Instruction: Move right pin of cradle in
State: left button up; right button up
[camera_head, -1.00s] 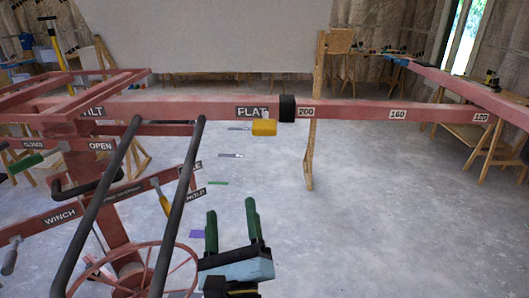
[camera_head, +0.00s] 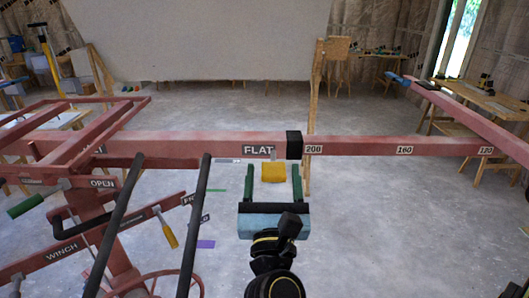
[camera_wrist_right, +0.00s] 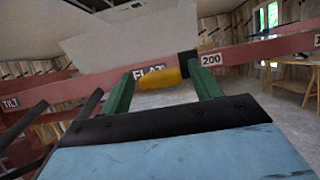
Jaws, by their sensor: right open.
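The cradle is a red frame with a long crossbar (camera_head: 380,146) marked FLAT, 200, 160 and 120. A yellow handle (camera_head: 272,172), which looks like the right pin, hangs under the bar beside a black collar (camera_head: 294,145). In the right wrist view the yellow handle (camera_wrist_right: 160,77) lies between the two green fingers. My right gripper (camera_head: 272,168) is open, its fingers to either side of the handle. I cannot tell whether either finger touches it. My left gripper is not in view.
Black handle bars (camera_head: 195,225) and a red post with a WINCH arm (camera_head: 60,255) stand at the left. A large pale panel (camera_head: 200,40) leans at the back. A wooden stand (camera_head: 313,90) is behind the bar. The floor (camera_head: 400,230) at the right is clear.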

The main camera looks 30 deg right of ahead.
aim_at(274, 162)
jog(key=shift+w+d+r, duration=0.25)
jog(key=shift+w+d, duration=0.1)
jog(key=shift+w, duration=0.2)
jog(key=shift+s, duration=0.1)
jog(key=shift+c, duration=0.6)
grip_shut()
jog(key=w+d, duration=0.2)
jog(key=w, duration=0.1)
jog(key=shift+p, duration=0.35)
jog(key=shift+o, duration=0.6)
grip_release()
jog(key=shift+a, duration=0.1)
